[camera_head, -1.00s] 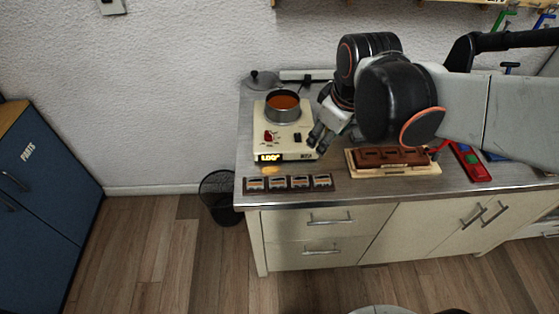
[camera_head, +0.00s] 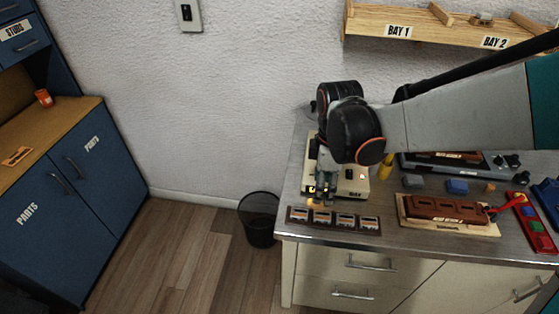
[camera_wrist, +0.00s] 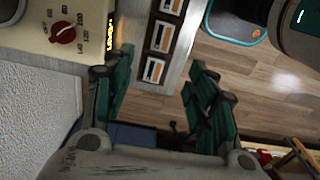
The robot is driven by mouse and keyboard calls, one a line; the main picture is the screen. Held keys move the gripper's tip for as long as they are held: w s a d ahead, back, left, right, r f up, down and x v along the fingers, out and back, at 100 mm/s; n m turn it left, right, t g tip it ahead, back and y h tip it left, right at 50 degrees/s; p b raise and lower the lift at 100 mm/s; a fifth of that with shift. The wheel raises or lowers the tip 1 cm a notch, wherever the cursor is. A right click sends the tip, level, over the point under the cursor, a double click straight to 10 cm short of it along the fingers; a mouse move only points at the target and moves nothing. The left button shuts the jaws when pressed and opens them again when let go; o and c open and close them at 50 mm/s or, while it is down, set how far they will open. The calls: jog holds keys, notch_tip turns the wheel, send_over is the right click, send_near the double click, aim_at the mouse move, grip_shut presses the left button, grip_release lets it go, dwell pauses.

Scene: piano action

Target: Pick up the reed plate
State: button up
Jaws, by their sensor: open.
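A dark strip (camera_head: 332,226) lies along the front left edge of the bench. It holds a row of several small plates (camera_head: 321,217) with pale and orange faces, also seen in the wrist view (camera_wrist: 162,38). Which one is the reed plate I cannot tell. A small orange-yellow piece (camera_head: 314,203) lies just behind the strip, partly hidden by my gripper. My gripper (camera_head: 324,198) points down just behind the strip, in front of the cream heater. In the wrist view my gripper (camera_wrist: 160,62) has its green fingers wide apart with nothing between them.
The cream heater (camera_head: 352,184) with a red knob (camera_wrist: 63,33) stands close to my gripper. A brown block on a wooden base (camera_head: 448,216) is to the right. A black wire bin (camera_head: 259,218) stands on the floor left of the bench.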

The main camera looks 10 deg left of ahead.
jog(key=b, duration=0.2)
send_over(321, 216)
jog(key=f, duration=0.6)
jog(key=shift+w+a, duration=0.25)
jog(key=shift+a, duration=0.15)
jog(key=shift+s+d+f+b, duration=0.15)
jog(key=shift+f+b, duration=0.4)
jog(key=shift+f, duration=0.95)
jog(key=shift+s+d+f+b, duration=0.15)
jog(key=shift+f+b, duration=0.4)
jog(key=shift+f, duration=0.95)
jog(key=shift+d+r, duration=0.1)
jog(key=shift+w, duration=0.1)
jog(key=c, duration=1.1)
